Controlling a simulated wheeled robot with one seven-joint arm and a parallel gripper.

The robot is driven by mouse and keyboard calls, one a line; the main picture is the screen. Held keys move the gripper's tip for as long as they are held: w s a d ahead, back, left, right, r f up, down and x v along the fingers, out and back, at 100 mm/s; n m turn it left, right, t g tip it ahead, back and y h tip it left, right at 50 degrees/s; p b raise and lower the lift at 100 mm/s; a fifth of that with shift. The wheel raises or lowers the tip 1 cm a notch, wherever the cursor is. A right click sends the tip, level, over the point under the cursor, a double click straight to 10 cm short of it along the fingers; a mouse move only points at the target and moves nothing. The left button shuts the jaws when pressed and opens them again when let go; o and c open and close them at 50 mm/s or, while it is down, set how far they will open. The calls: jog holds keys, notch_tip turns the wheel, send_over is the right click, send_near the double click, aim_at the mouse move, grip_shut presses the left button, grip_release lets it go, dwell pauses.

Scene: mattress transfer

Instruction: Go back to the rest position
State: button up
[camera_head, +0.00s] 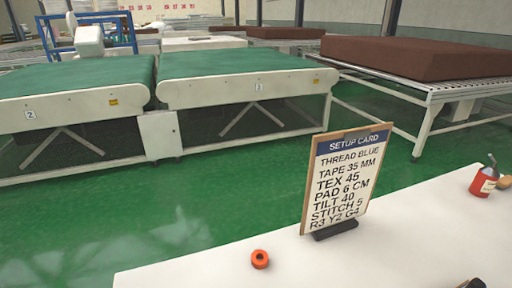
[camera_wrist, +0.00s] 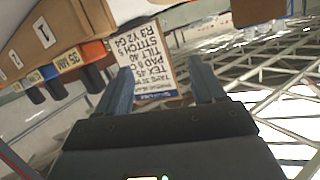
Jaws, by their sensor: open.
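My gripper (camera_wrist: 157,65) shows in the wrist view with its two blue-grey fingers spread apart and nothing between them. The setup card (camera_wrist: 150,60) appears upside down beyond the fingers, apart from them. In the head view the same card (camera_head: 344,180) stands upright, slightly tilted, in a dark foot on the white table (camera_head: 220,270). Its text includes "THREAD BLUE", "TAPE 35 MM" and "TILT 40". My gripper is not clearly seen in the head view.
An orange ring (camera_head: 260,259) and a red bottle (camera_head: 483,180) are on the table. Green-topped conveyors (camera_head: 240,90) and a brown mattress (camera_head: 420,57) on a roller table stand beyond green floor. The wrist view shows a brown box edge (camera_wrist: 50,35) and a "35 MM" label (camera_wrist: 69,60) at left.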

jog(key=s+d+r, duration=0.1)
jog(key=s+d, duration=0.2)
jog(key=s, duration=0.3)
jog(key=s+d+r, duration=0.1)
jog(key=s+d, duration=0.1)
jog(key=s, duration=0.4)
jog(key=s+d+r+n+h, duration=0.1)
jog(key=s+d, duration=0.2)
jog(key=s, duration=0.4)
jog(key=shift+d+r, duration=0.25)
jog(key=shift+d, duration=0.05)
jog(key=shift+s+f, duration=0.1)
